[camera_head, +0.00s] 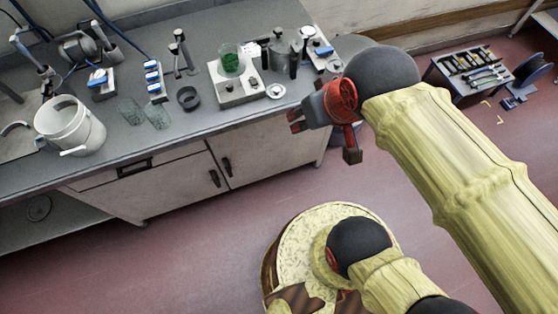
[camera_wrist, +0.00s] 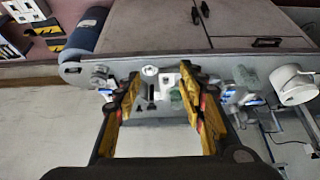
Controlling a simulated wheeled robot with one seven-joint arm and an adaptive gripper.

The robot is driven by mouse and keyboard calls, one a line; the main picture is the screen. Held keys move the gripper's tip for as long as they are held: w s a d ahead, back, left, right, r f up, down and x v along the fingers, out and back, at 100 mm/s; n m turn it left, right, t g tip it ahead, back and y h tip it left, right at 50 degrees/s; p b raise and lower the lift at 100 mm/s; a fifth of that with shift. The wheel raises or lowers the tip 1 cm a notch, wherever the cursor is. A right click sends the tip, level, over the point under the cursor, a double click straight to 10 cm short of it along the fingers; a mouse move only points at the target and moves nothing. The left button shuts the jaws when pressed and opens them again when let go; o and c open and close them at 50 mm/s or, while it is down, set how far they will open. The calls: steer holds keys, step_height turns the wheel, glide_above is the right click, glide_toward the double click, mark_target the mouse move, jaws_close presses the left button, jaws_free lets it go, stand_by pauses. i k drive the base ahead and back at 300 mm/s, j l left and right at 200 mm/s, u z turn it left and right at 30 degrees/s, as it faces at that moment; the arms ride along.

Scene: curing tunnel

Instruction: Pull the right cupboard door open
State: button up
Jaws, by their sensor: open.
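The right cupboard door (camera_head: 262,150) is a pale panel under the grey worktop, closed, with a dark upright handle (camera_head: 227,166) at its left edge. The left cupboard door (camera_head: 180,186) is closed beside it, its own dark handle (camera_head: 214,178) close by. In the wrist view, which looks upside down, the right door (camera_wrist: 150,25) is at the top. My gripper (camera_head: 297,121) is near the worktop's front right edge, up and right of the handles and apart from them. In the wrist view its yellow-and-black fingers (camera_wrist: 162,84) are spread with nothing held between them.
A tool tray (camera_head: 475,68) stands at the upper right. Floor before the doors is clear.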

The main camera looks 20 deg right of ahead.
mark_target(253, 152)
steer(key=l+u, duration=0.1)
steer(key=u, duration=1.35)
steer(key=k+l+u, duration=0.3)
steer(key=l, duration=0.3)
steer(key=k, duration=0.15)
